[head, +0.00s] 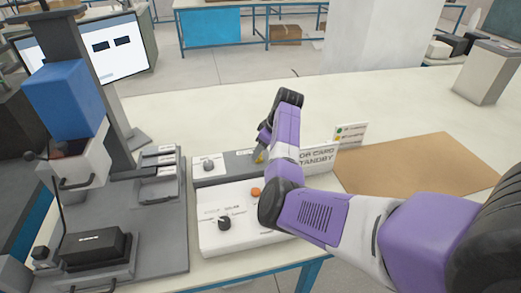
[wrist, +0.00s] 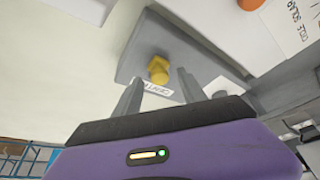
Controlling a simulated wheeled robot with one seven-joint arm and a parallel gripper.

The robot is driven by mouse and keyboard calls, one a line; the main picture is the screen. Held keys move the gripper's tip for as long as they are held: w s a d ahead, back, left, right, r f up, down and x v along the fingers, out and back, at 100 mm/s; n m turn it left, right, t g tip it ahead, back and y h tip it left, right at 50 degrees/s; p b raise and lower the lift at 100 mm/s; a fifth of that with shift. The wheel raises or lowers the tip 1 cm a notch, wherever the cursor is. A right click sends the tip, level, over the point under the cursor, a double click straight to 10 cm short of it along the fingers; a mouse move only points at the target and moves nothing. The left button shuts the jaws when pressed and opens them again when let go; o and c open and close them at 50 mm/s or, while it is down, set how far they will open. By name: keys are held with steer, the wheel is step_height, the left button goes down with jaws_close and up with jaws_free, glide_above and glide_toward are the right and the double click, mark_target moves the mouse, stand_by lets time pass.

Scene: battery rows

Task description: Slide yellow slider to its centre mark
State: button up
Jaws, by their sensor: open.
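The yellow slider (wrist: 158,68) is a small yellow knob on a grey panel (wrist: 150,36) in the wrist view. In the head view only a bit of the slider (head: 260,157) shows beside my gripper, near the right part of the grey panel (head: 236,165). My gripper (wrist: 161,78) is open, its two grey fingers pointing towards the panel, with the slider between or just beyond their tips. I cannot tell if they touch it. A white label with lettering (wrist: 157,89) lies beside the slider, partly behind the fingers. I cannot make out a centre mark.
A white control box (head: 240,236) with an orange button (head: 255,192) and a black knob (head: 223,222) stands in front of the grey panel. A white sign (head: 318,157) stands behind my arm. A press-like machine (head: 70,95) is at left, a brown mat (head: 420,165) at right.

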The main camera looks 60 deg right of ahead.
steer(key=shift+w+f, duration=0.1)
steer(key=shift+f, duration=0.2)
jaws_close()
stand_by(1.3)
